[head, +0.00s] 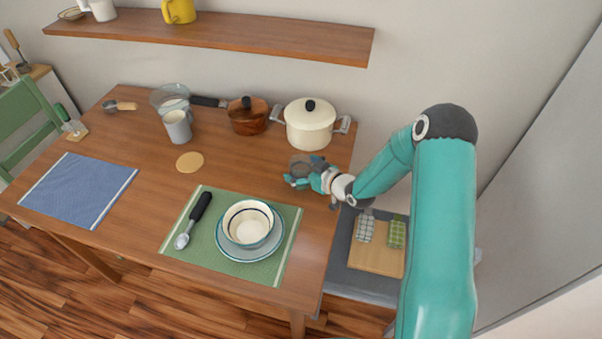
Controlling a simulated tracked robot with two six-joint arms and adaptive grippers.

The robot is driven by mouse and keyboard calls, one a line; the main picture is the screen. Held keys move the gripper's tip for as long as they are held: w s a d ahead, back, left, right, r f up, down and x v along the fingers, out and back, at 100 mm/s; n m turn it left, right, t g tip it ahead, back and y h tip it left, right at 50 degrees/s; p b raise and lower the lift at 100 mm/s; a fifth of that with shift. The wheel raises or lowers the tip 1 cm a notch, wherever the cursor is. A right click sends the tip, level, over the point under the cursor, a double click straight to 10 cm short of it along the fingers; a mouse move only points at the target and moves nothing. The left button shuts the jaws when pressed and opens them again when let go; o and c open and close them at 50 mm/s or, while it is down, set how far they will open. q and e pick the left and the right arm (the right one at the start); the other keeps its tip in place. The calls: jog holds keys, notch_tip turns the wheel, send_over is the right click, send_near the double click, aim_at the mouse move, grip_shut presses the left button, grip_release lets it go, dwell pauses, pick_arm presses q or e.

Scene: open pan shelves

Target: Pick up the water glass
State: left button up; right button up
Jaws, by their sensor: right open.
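The water glass (301,164) looks like a small, clear, greyish round vessel near the right end of the wooden table (140,150). My right gripper (301,178) is at the glass, with its teal fingers low around the near side of it. The fingers are open, and they partly hide the glass. I cannot tell whether they touch it. My left gripper is not in view.
A cream pot (309,128) and a brown lidded pan (248,120) stand behind the glass. A grey mug (178,127) and a clear bowl (166,97) stand further left. A shelf (230,35) hangs above.

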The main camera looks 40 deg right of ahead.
jog(key=shift+w+f, duration=0.1)
jog(key=shift+w, duration=0.15)
jog(key=c, duration=1.4)
